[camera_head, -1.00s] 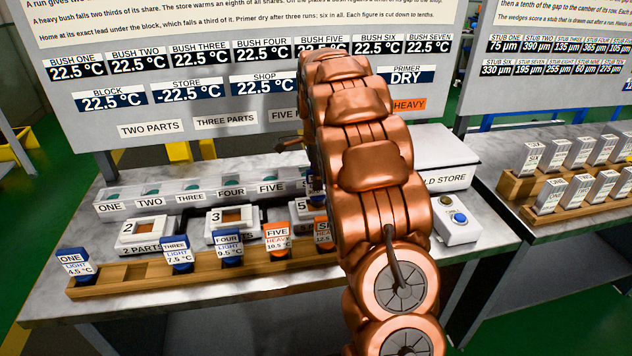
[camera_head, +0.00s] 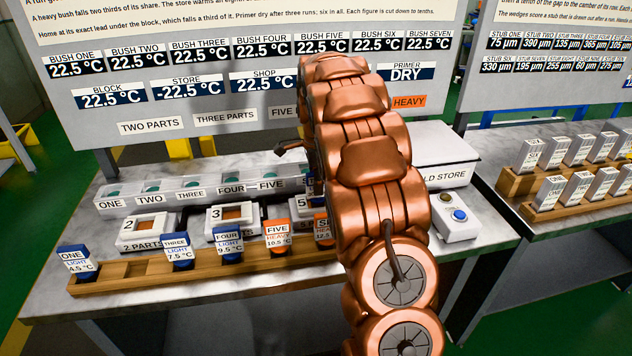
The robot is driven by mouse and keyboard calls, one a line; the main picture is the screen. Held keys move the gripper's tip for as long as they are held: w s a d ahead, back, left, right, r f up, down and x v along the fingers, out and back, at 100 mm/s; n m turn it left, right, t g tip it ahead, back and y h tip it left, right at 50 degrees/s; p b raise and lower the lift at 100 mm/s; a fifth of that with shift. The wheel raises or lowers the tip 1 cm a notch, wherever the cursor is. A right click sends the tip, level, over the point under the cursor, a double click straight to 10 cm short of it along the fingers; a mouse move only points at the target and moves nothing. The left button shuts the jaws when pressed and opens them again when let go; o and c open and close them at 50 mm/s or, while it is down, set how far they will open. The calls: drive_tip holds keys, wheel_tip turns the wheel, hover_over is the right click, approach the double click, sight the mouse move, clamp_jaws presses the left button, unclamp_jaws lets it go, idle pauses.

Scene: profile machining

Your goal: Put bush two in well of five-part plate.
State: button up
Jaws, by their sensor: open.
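The five-part plate (camera_head: 303,205) is a white block marked 5. Only its left edge shows; my arm covers the rest and its well. Bush two is not recognisable in view; the rack slot between bush one (camera_head: 75,261) and bush three (camera_head: 178,252) is empty. My gripper is almost wholly hidden behind my copper arm; a dark sliver shows at the arm's left edge (camera_head: 312,184), above the five-part plate. The jaws are open. I cannot tell whether bush two is between them or in the plate.
The wooden rack (camera_head: 135,270) along the bench front holds bushes one, three, four (camera_head: 228,244), five (camera_head: 278,238) and six. The two-part (camera_head: 150,232) and three-part (camera_head: 232,217) plates stand behind it. A clear lidded case (camera_head: 190,192) lies behind them. The cold store (camera_head: 440,160) is at right.

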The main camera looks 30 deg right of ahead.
wheel_tip(320, 180, up, 12)
drive_tip(key=shift+w+f+b, duration=0.1)
drive_tip(key=shift+f+b, duration=0.1)
drive_tip(key=shift+b, duration=0.9)
drive_tip(key=shift+r, duration=0.4)
